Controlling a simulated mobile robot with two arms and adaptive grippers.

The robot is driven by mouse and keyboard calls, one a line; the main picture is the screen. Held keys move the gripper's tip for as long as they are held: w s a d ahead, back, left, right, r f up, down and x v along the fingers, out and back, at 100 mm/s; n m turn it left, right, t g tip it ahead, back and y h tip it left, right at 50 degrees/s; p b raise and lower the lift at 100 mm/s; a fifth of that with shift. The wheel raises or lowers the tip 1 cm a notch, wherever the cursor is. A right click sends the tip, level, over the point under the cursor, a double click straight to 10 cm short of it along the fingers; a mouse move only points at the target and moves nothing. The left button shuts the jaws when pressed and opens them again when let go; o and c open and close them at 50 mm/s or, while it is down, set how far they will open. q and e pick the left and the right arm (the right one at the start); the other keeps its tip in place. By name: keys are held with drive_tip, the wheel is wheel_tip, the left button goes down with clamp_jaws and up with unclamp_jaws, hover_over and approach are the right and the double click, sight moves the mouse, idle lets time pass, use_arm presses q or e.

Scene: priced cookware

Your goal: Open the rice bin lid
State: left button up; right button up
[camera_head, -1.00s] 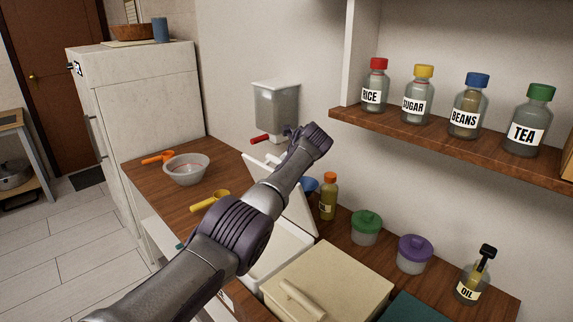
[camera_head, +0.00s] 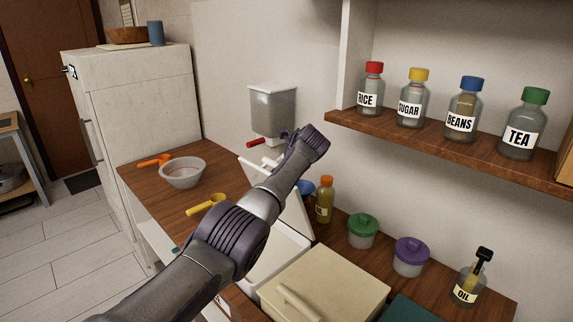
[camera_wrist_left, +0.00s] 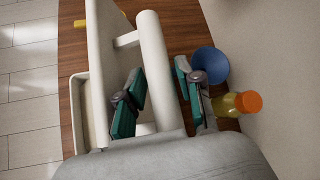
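The rice bin (camera_head: 281,246) is a white box on the wooden counter, partly hidden behind my left arm. Its lid (camera_head: 294,212) stands steeply raised on the wall side. In the left wrist view the lid (camera_wrist_left: 103,65) is nearly edge-on, with a long bar handle (camera_wrist_left: 158,70); the bin (camera_wrist_left: 82,112) shows to its left. My left gripper (camera_wrist_left: 159,96) has its teal-padded fingers apart, on either side of the handle, with small gaps apparent. In the head view my left gripper is mostly hidden behind its wrist. My right gripper is not in view.
An orange-capped bottle (camera_head: 325,201) and blue funnel-like item (camera_wrist_left: 209,66) stand close beside the gripper. A closed cream bin (camera_head: 325,283) is in front. A wall dispenser (camera_head: 272,110) hangs behind; a shelf (camera_head: 430,125) with jars is at right.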

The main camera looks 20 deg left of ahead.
use_arm(q)
drive_tip(key=v, duration=1.1)
drive_tip(key=shift+s+r, duration=0.2)
drive_tip(key=shift+d, duration=0.15)
